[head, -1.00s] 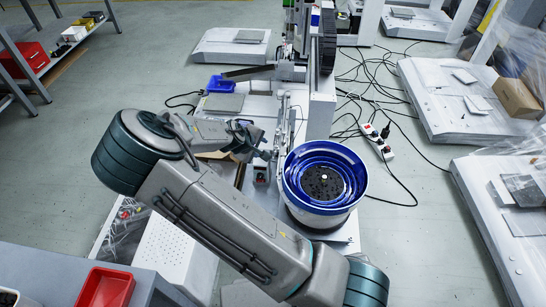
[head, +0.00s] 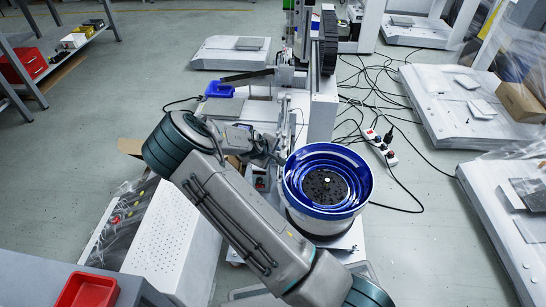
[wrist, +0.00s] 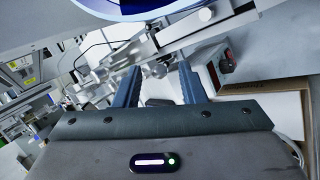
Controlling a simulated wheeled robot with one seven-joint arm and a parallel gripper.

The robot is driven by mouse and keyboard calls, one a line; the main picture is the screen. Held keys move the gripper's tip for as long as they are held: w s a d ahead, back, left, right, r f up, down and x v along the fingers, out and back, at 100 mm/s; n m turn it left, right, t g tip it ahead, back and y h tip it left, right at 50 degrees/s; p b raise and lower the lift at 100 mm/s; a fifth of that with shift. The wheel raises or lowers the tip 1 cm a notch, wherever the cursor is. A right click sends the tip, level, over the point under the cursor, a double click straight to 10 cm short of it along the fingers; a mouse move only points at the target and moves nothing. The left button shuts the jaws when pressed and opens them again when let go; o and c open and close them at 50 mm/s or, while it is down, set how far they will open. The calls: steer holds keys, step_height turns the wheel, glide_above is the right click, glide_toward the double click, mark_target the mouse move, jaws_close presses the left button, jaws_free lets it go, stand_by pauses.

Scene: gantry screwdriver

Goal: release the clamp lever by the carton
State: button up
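My gripper (head: 279,150) is beside the blue-rimmed round bowl feeder, at the metal linkage of the gantry machine. In the wrist view its two blue-grey fingers (wrist: 157,80) are apart, with bare metal clamp-like parts (wrist: 158,66) just beyond and between their tips. I cannot tell which of these parts is the clamp lever, or whether the fingers touch it. A brown carton edge (wrist: 306,108) shows at the right of the wrist view. In the head view my arm hides most of this spot, and brown cardboard (head: 130,147) shows left of my arm.
The bowl feeder (head: 292,186) stands close to the right of my gripper. A small control box with a red switch (wrist: 226,66) is right of the fingers. A blue bin (head: 218,88) sits farther back. Cables and a power strip (head: 381,146) lie on the floor at right.

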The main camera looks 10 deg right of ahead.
jaws_close()
steer(key=shift+a+r, duration=0.1)
steer(key=shift+a, duration=0.05)
steer(key=w+a+m+g+b, duration=0.1)
steer(key=w+m+g, duration=0.1)
steer(key=m+g, duration=0.2)
steer(key=w+a+m+g+h+b, duration=0.1)
steer(key=w+a+m+g, duration=0.1)
steer(key=m, duration=0.8)
steer(key=shift+w+g, duration=0.85)
steer(key=shift+g, duration=0.45)
steer(key=shift+w+m, duration=0.1)
steer(key=shift+m, duration=0.3)
